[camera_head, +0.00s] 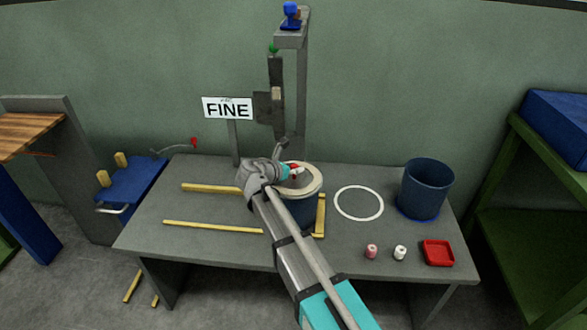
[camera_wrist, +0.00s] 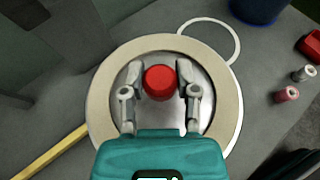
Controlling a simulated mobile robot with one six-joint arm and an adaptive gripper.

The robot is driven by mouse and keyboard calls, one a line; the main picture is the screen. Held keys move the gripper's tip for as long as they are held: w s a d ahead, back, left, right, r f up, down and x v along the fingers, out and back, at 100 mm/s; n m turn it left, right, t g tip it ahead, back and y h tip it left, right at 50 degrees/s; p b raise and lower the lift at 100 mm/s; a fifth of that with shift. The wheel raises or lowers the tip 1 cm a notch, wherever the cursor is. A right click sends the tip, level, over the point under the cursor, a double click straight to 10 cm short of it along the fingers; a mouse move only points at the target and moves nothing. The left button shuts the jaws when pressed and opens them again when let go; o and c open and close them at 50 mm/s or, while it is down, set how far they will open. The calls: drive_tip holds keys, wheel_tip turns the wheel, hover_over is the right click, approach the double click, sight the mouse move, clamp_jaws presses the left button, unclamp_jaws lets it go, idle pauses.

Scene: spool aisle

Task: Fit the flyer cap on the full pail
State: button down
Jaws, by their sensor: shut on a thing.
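The flyer cap (camera_head: 311,186) is a round disc with a broad beige rim and a red knob. In the wrist view the cap (camera_wrist: 104,92) fills the middle, with a grey inner face. My gripper (camera_head: 291,171) is shut on the red knob (camera_wrist: 160,82), one finger on each side. A dark blue pail (camera_head: 300,214) stands directly under the cap, partly hidden by the cap and my arm. I cannot tell whether the cap touches its rim. Another dark blue pail (camera_head: 425,190) stands open at the table's right; its contents cannot be made out.
The grey table (camera_head: 190,245) has yellow guide strips (camera_head: 212,227) around the covered pail. A white ring (camera_head: 359,203) is marked between the pails. Pink (camera_head: 371,251) and white (camera_head: 400,252) spools and a red tray (camera_head: 438,252) lie front right. A post with a FINE sign (camera_head: 228,108) stands behind.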

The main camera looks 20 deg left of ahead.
drive_tip(key=shift+f, duration=0.2)
drive_tip(key=shift+c, duration=1.8)
unclamp_jaws()
drive_tip(key=shift+r, duration=0.2)
drive_tip(key=shift+s+r, duration=0.15)
drive_tip(key=p+v, duration=0.4)
drive_tip(key=v, duration=0.7)
drive_tip(key=shift+s+a+p, duration=0.2)
drive_tip(key=shift+s+p, duration=0.1)
drive_tip(key=shift+s, duration=0.05)
